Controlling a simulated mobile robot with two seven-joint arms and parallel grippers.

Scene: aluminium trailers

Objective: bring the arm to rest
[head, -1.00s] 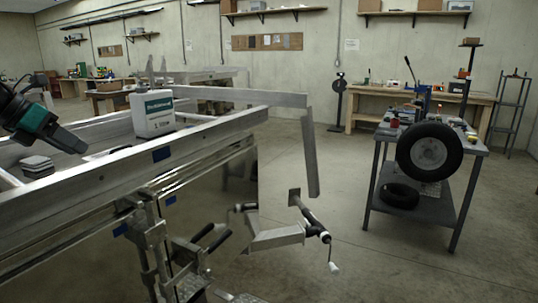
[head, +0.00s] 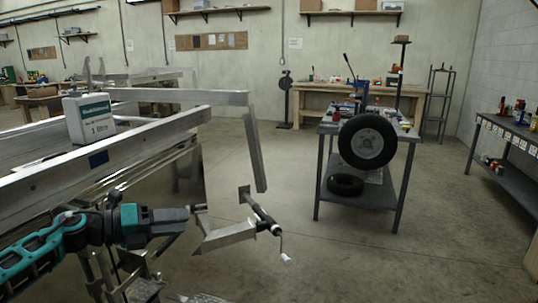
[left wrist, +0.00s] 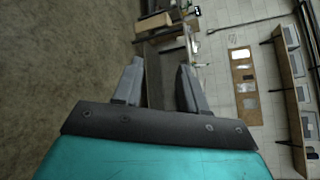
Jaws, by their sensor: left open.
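My left arm reaches in from the left in the head view, low in front of the near trailer's side. Its left gripper (head: 198,210) points right, beside the trailer's hitch end. In the left wrist view the two fingers of my left gripper (left wrist: 159,68) stand apart with nothing between them. My right gripper is in neither view.
A white 1-litre container (head: 90,119) stands on the aluminium trailer (head: 150,140). A jockey-wheel crank (head: 265,220) juts out at its front. A grey workbench (head: 362,200) with a wheel (head: 367,141) stands to the right. Open concrete floor lies between them.

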